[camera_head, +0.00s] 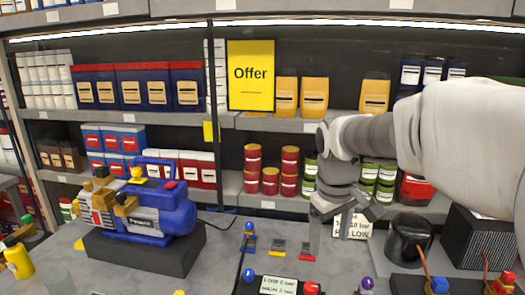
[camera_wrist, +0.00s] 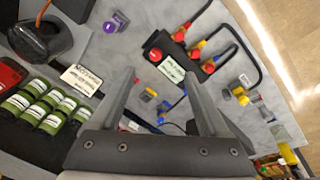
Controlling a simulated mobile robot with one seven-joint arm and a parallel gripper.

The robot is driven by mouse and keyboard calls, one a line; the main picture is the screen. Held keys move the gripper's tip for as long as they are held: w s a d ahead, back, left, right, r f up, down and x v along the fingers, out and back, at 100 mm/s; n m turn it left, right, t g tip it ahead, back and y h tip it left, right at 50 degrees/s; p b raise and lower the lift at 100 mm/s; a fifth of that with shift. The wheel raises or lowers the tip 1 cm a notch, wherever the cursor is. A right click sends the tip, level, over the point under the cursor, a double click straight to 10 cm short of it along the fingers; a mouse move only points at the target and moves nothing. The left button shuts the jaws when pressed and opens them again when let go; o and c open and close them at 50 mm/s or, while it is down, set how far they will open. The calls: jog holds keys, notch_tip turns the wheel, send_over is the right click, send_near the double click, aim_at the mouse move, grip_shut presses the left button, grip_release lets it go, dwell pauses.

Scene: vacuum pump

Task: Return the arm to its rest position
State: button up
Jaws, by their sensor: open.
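My gripper (camera_head: 330,230) hangs at the end of my raised arm, right of the middle in the head view, pointing down over the grey worktop. Its two fingers are spread apart. In the wrist view my gripper (camera_wrist: 160,76) also shows its fingers apart, with only worktop and small parts in the gap. It holds nothing. The blue vacuum pump (camera_head: 150,208) stands on a dark block (camera_head: 150,248) at the left of the worktop, well clear of my gripper. The wrist hides part of a white label card (camera_head: 353,226).
A black cylinder (camera_head: 409,240) and a dark finned box (camera_head: 484,238) stand at the right. A black manifold (camera_wrist: 200,52) with coloured connectors and hoses lies on the worktop. Small switches (camera_head: 279,248) lie near the middle. Stocked shelves (camera_head: 270,123) rise behind.

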jog(key=s+m+t, duration=0.3)
jog(key=s+m, duration=0.2)
jog(key=s, duration=1.2)
jog(key=shift+s+d+t+y, duration=0.15)
jog(key=shift+s+t+y, duration=0.15)
jog(key=shift+s+y, duration=0.1)
